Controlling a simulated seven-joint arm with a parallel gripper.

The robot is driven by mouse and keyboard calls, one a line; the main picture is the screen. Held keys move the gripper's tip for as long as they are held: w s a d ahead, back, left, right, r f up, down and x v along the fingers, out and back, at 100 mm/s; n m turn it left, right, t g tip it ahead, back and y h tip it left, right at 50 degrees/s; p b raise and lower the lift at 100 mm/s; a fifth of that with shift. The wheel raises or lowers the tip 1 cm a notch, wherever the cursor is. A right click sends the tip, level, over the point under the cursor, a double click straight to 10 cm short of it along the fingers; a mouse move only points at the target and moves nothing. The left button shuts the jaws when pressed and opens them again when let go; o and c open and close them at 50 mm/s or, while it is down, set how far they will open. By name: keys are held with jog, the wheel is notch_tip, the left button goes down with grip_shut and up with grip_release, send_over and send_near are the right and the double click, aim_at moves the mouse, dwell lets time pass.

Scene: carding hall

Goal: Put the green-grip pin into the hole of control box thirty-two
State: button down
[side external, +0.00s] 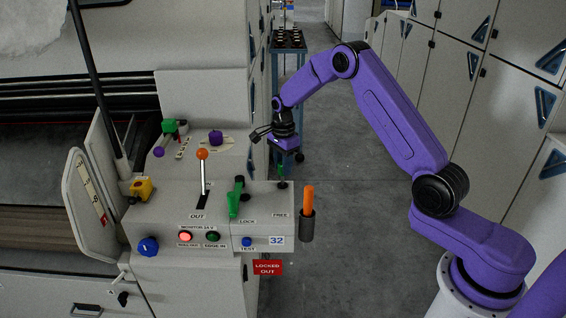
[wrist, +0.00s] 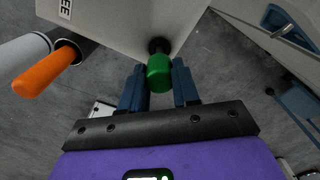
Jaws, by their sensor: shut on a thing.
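The green-grip pin (side external: 281,171) is upright below my gripper (side external: 284,150), at the FREE end of control box thirty-two (side external: 266,230). In the wrist view my gripper (wrist: 159,90) is shut on the pin's green grip (wrist: 158,74), with a blue finger on each side. A dark round collar (wrist: 159,45) shows at the grip's far end, against the pale box (wrist: 125,14). In the side view the pin's lower end meets a dark fitting on the box top; how deep it sits cannot be told. The hole itself is hidden.
An orange-grip pin (side external: 308,199) stands in a dark holder at the box's right side, close to my gripper. A green lever (side external: 234,203) is by LOCK, and an orange-knobbed lever (side external: 202,168) stands farther left. Open floor (side external: 345,215) lies to the right.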

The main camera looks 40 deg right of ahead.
jog(key=shift+f, duration=0.35)
jog(key=c, duration=0.8)
grip_release()
jog(key=shift+o, duration=0.2)
jog(key=shift+r, duration=0.1)
notch_tip(320, 180, up, 17)
jog(key=shift+r, duration=0.15)
jog(key=s+a+r+n, duration=0.1)
jog(key=s+a+n, duration=1.4)
jog(key=s, duration=0.1)
jog(key=s+d+f+n, duration=0.2)
jog(key=s+n, duration=0.6)
jog(key=s, duration=0.5)
jog(key=s+d+f+n, duration=0.2)
jog(key=s+n, duration=0.6)
jog(key=s, duration=0.5)
jog(key=shift+n, duration=0.4)
